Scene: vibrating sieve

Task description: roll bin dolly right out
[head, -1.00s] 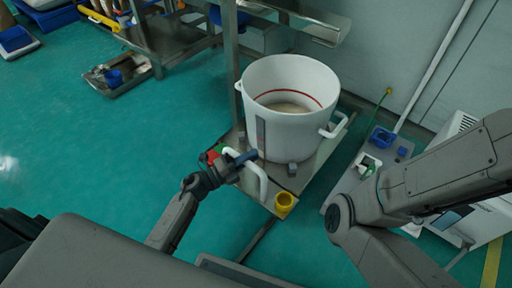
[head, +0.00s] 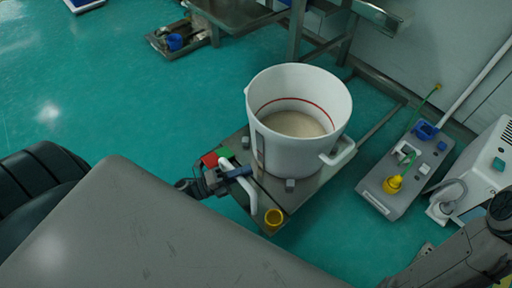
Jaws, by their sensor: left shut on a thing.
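The bin dolly (head: 318,190) is a low flat platform carrying a large white bin (head: 287,155) with pale material inside and a red line around its inner wall. A white curved handle (head: 249,192) rises at the dolly's near left end. My left gripper (head: 236,174) is shut on this handle, beside a red block and a green block. My right arm shows at the lower right, but its gripper is out of view.
A grey floor unit (head: 405,172) with blue and yellow parts stands to the right, near a white machine (head: 485,175). A steel frame (head: 322,42) stands behind.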

